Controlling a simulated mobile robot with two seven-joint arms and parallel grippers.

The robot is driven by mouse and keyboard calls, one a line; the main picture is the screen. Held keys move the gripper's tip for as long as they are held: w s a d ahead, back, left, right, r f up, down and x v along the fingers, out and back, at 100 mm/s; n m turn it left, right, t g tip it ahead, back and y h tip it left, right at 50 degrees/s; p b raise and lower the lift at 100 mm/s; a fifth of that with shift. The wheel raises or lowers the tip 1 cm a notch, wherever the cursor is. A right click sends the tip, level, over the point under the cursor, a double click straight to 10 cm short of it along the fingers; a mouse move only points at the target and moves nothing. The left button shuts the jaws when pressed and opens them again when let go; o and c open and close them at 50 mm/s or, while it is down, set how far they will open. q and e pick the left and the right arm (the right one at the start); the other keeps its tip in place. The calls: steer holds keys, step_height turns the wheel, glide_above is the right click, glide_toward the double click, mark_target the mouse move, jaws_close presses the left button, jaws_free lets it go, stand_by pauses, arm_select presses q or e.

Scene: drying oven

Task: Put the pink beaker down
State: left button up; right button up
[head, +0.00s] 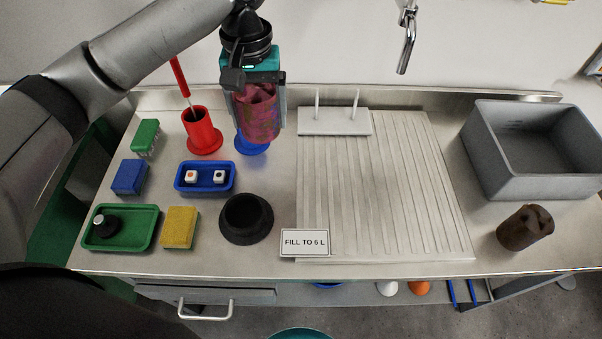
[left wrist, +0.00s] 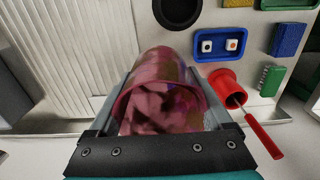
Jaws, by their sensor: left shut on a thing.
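The pink beaker (head: 258,118), mottled with darker patches, is between the fingers of my left gripper (head: 261,112) at the back of the steel counter. The left gripper is shut on it. In the left wrist view the beaker (left wrist: 160,85) fills the space between the fingers (left wrist: 158,112). In the head view a blue round base (head: 252,148) shows just below the beaker and is partly hidden by it. I cannot tell whether the beaker touches it. My right gripper is not in view.
A red holder (head: 204,135) with a red-handled tool stands close left of the beaker. A blue tray (head: 205,190) with two small cubes and a black round holder (head: 246,220) lie in front. A ribbed drainboard (head: 400,190) with a pegged rack (head: 335,122) is to the right.

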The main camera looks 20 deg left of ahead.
arm_select(q)
step_height(320, 180, down, 20)
steer(key=b, duration=0.5)
steer(key=shift+b, duration=0.3)
steer(key=o, duration=1.1)
